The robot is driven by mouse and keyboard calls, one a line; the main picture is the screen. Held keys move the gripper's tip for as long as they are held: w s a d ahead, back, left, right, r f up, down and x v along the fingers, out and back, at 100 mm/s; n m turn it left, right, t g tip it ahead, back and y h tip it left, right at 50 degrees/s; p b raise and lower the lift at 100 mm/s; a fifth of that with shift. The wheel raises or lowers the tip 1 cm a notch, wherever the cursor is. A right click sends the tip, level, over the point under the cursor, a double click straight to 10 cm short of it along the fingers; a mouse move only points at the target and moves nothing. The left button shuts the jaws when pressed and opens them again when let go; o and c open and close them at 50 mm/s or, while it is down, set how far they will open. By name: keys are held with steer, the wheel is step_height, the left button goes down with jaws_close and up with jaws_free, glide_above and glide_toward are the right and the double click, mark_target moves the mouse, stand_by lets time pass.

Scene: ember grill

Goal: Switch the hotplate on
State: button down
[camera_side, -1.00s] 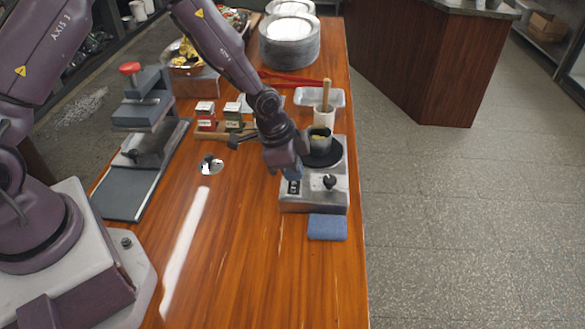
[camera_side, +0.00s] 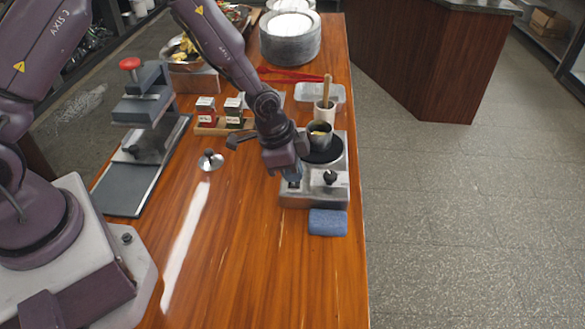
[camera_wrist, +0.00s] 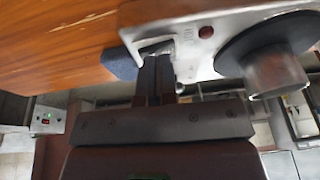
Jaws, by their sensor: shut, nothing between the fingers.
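The hotplate (camera_side: 313,190) is a silver-grey box with a round black plate (camera_side: 338,153) and a black knob (camera_side: 330,178) on top. A small metal pot (camera_side: 320,138) stands on the plate. My gripper (camera_side: 294,182) is shut and empty, pointing down at the hotplate's front left, over the dark switch area, which it largely hides. In the wrist view my fingertips (camera_wrist: 155,58) are at the hotplate's edge, seemingly at the switch; contact cannot be told. A dark red indicator light (camera_wrist: 206,32) sits nearby; I cannot tell whether it is lit.
A spice rack (camera_side: 222,122), a small lid (camera_side: 210,160) and a press (camera_side: 145,130) are to the left. The front of the wooden counter is clear.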

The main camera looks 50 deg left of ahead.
steer(key=a+r, duration=0.3)
steer(key=r, duration=1)
steer(key=shift+s+a+r, duration=0.15)
steer(key=shift+a+r, duration=0.05)
steer(key=shift+a, duration=0.15)
steer(key=s+a+r+n+t+y, duration=0.1)
steer(key=s+r+n, duration=0.3)
steer(key=s+r, duration=0.4)
steer(key=s+a+r+n+t+y, duration=0.1)
steer(key=s+r+n, duration=0.4)
steer(key=s, duration=0.8)
step_height(320, 180, up, 3)
steer(key=shift+s+a+f+t, duration=0.15)
steer(key=shift+s+a+t, duration=0.05)
steer(key=shift+s+t, duration=0.2)
